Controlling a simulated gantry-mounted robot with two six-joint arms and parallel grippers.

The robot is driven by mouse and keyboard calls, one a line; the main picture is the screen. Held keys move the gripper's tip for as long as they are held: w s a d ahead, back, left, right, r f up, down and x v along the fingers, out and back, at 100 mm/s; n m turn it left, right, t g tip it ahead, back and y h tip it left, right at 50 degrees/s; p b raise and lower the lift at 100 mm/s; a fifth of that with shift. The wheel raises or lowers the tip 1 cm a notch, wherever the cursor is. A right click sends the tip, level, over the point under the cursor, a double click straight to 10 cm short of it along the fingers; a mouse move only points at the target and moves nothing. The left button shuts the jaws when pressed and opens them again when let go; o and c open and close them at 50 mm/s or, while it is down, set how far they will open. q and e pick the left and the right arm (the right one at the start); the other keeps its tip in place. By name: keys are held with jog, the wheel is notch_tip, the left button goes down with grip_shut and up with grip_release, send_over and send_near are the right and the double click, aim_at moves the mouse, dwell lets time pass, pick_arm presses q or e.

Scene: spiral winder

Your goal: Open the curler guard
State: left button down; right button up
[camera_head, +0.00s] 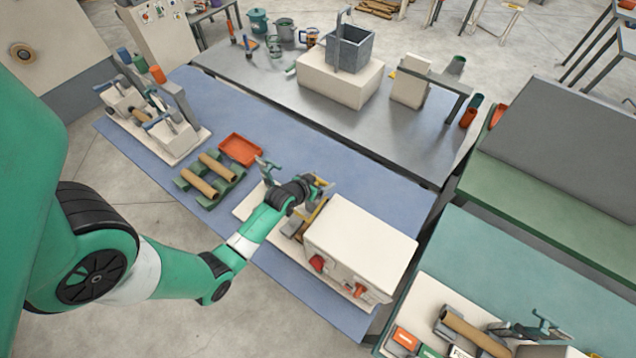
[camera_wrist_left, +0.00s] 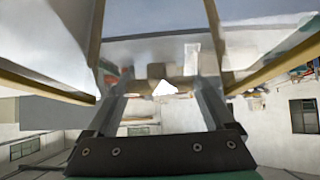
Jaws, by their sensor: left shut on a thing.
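The curler machine has a cream housing (camera_head: 360,240) with red parts on its front, and stands at the near right end of the blue bench top. The curler guard (camera_head: 317,212) shows as a yellow-edged frame at the housing's left side, partly hidden by my arm. My left gripper (camera_head: 322,184) is at the guard's upper end, shut on it; the exact grip point is small in the head view. In the left wrist view the guard's yellow edges (camera_wrist_left: 275,68) and clear panel surround the fingers of my left gripper (camera_wrist_left: 158,78). My right gripper is not in view.
On the blue bench, cardboard tubes (camera_head: 200,184) lie on green holders beside a red tray (camera_head: 240,149). Another cream machine (camera_head: 150,125) stands at the far left. A grey bench (camera_head: 260,85) behind holds a cream block (camera_head: 340,80) with a grey bin.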

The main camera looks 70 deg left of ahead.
pick_arm(q)
jog(key=shift+w+a, duration=0.2)
jog(key=shift+w, duration=0.05)
grip_release()
jog(key=p+v, duration=0.1)
jog(key=v, duration=1)
jog(key=shift+s+d+r+p, duration=0.15)
jog(key=shift+s+p, duration=0.1)
jog(key=shift+p, duration=0.1)
